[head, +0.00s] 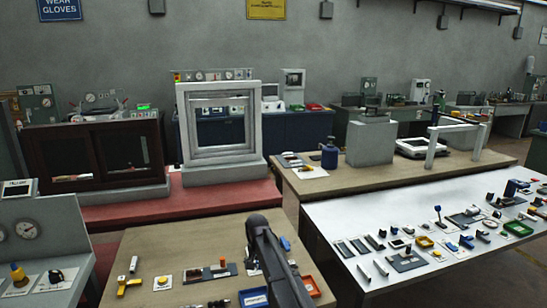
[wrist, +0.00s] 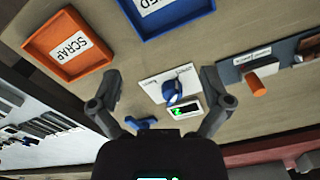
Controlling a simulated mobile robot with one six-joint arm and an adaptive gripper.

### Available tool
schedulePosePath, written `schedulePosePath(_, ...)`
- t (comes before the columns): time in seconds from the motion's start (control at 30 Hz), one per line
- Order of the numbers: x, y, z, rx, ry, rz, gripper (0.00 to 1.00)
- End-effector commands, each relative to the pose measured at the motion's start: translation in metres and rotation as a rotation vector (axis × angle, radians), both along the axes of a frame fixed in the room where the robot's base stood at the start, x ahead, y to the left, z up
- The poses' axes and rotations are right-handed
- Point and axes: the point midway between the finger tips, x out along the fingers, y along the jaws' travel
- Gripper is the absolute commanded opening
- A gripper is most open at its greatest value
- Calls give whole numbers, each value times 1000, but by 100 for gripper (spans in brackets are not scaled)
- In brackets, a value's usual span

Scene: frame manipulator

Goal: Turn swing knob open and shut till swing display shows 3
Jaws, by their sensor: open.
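In the wrist view a blue knob (wrist: 174,92) stands on a white plate (wrist: 152,86) with small dark markings that I cannot read. A small white-framed display (wrist: 185,108) with green lit characters sits beside the plate; its figure is too small to read. My gripper (wrist: 161,98) is open, with one finger on each side of the plate and display. Nothing is between the fingertips in their grasp, and the knob appears apart from both fingers. In the head view my dark arm covers most of this spot.
An orange SCRAP tray (wrist: 68,46) and a blue tray (wrist: 170,22) lie near the plate. An orange peg (wrist: 262,82) stands on a slate panel (wrist: 286,50) to the right. A small blue part (wrist: 140,123) lies close to the left finger. The wooden table (head: 165,245) has bare room between items.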

Motion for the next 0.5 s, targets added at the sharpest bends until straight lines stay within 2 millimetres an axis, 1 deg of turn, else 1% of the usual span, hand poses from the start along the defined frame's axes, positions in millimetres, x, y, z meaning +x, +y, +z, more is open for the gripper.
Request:
schedulePosePath(0.13, 0, 0, 0, 0, 0, 0, 98)
schedulePosePath(0.37, -19, -23, -1, 0, 0, 9, 98)
schedulePosePath(0.5, -34, -41, -2, 0, 0, 17, 98)
